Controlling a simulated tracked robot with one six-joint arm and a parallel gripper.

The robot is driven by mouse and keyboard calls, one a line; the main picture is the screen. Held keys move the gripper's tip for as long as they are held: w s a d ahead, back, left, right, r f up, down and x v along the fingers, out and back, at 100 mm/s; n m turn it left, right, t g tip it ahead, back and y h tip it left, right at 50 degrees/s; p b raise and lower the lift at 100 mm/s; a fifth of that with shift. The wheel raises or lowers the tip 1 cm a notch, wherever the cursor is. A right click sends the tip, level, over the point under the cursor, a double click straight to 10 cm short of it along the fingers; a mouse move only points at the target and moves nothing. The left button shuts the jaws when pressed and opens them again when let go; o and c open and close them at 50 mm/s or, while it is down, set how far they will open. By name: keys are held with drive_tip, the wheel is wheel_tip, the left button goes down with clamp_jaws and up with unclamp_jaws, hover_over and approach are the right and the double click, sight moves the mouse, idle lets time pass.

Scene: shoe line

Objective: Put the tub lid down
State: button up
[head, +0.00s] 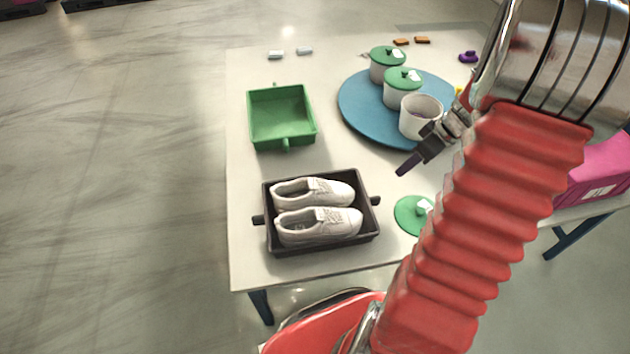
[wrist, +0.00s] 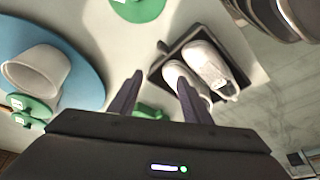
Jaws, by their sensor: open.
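My gripper (head: 414,162) is open and empty above the table, between the open tub and the lid, apart from both. Its fingers show spread in the wrist view (wrist: 160,85).
A black crate (head: 322,246) with two white shoes (head: 316,222) stands near the front edge. An empty green tray (head: 280,116) is behind it. Small grey and orange blocks (head: 276,54) (head: 422,40) lie at the back. A pink box (head: 600,178) is at right.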

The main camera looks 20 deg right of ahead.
drive_tip(key=w+a+r, duration=0.2)
drive_tip(key=a+r, duration=0.6)
drive_tip(key=a, duration=0.2)
drive_tip(key=s+a+r+m, duration=0.1)
drive_tip(key=s+a+r, duration=0.2)
drive_tip(key=a, duration=0.4)
drive_tip(key=s+a+r+m+t+h, duration=0.1)
drive_tip(key=s+a+r, duration=0.3)
drive_tip(key=a, duration=0.4)
drive_tip(key=s+a+r+m, duration=0.2)
drive_tip(key=s+a+r, duration=0.2)
drive_tip(key=a, duration=0.3)
drive_tip(key=shift+s+a+r+t+h, duration=0.25)
drive_tip(key=shift+s+t+h, duration=0.15)
drive_tip(key=shift+s, duration=0.1)
drive_tip(key=shift+o, duration=0.4)
